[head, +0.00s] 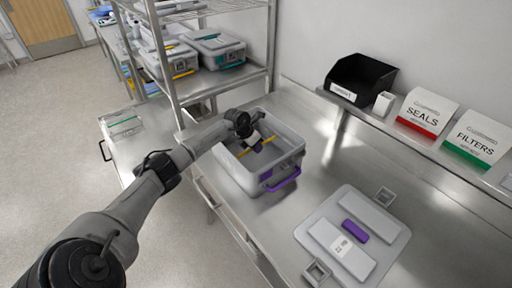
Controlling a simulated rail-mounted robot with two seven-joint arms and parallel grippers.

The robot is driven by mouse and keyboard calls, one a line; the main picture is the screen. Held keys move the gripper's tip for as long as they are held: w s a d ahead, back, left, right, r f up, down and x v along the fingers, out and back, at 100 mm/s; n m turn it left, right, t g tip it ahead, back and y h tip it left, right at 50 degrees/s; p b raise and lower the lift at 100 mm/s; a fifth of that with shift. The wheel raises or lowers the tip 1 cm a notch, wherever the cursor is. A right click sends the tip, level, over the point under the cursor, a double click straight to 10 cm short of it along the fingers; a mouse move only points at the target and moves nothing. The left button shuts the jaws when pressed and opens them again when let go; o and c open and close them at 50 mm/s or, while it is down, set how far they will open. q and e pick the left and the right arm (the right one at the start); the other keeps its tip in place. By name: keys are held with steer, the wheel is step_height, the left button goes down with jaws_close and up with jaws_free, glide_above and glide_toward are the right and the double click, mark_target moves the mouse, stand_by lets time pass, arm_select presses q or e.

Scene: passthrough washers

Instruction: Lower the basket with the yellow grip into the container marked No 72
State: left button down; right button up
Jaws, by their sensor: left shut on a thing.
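A grey open container (240,178) with a purple handle stands on the steel counter; I cannot read a number on it. My left gripper (257,147) is over its opening and shut on the yellow grip (270,140) of the basket. The yellow grip runs crosswise within the container's opening. The basket's body is mostly hidden by my gripper and the container walls, so I cannot tell its depth or whether it touches the bottom. My right gripper is out of view.
A grey lid (318,238) with a purple grip and a small label lies on the counter at the front right. Closed containers (215,50) stand on the rack behind. A ledge holds a black bin (362,80) and boxes marked SEALS (424,112) and FILTERS (476,138).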

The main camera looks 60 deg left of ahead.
arm_select(q)
steer(key=shift+f+b, duration=0.3)
steer(key=shift+f, duration=0.1)
stand_by(0.3)
steer(key=c, duration=1.3)
jaws_free()
steer(key=o, duration=0.7)
steer(key=shift+r, duration=0.1)
steer(key=shift+r+p, duration=1.3)
steer(key=shift+r, duration=0.3)
steer(key=shift+r+p, duration=1.3)
steer(key=shift+r, duration=0.5)
